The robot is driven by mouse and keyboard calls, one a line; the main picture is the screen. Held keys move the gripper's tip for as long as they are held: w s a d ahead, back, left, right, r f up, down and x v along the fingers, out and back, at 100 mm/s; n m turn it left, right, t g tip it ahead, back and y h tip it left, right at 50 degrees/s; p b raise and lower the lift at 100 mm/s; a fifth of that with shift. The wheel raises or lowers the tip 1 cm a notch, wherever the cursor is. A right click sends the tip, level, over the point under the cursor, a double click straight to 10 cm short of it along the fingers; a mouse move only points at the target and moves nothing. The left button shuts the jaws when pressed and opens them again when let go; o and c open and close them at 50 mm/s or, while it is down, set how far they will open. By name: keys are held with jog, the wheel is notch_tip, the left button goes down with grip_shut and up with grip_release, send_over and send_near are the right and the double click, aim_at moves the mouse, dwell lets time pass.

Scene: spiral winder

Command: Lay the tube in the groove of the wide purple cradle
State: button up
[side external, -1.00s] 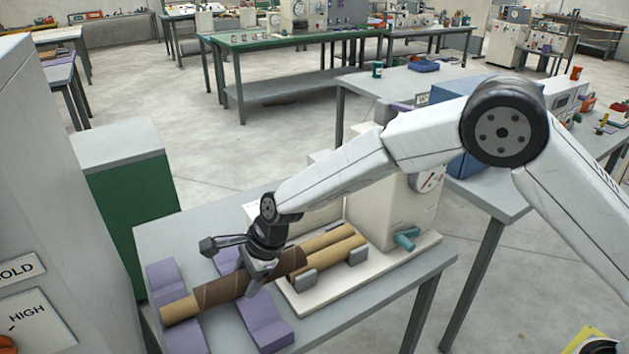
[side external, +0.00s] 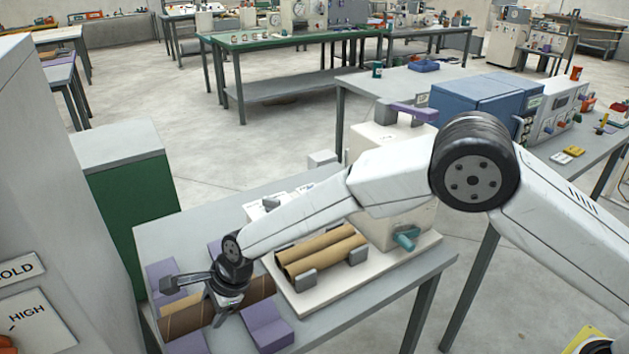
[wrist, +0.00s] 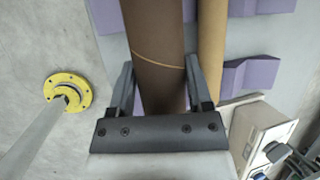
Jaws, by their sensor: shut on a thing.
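My gripper (side external: 229,308) is shut on the dark brown tube (side external: 185,319), between its two fingers in the wrist view (wrist: 158,70). The tube is above the purple cradle pieces on the near bench. Two purple pieces show at the left, a far one (side external: 164,273) and a near one (side external: 188,342); another stands nearer the winder (side external: 267,328). In the wrist view purple blocks (wrist: 250,75) lie right of the tube. I cannot tell which is the wide cradle, or whether the tube touches it; the tube and gripper hide the grooves.
A tan tube (wrist: 210,50) lies beside the held tube in the wrist view. The winder's white base (side external: 340,290), with two tan rollers (side external: 318,249) and grey blocks, stands right of my gripper. A green cabinet (side external: 130,200) is behind at left.

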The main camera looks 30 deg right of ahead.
aim_at(234, 312)
jog(key=shift+f, duration=4.3)
jog(key=o, duration=1.3)
jog(key=shift+v, duration=3.9)
jog(key=shift+r, duration=3.45)
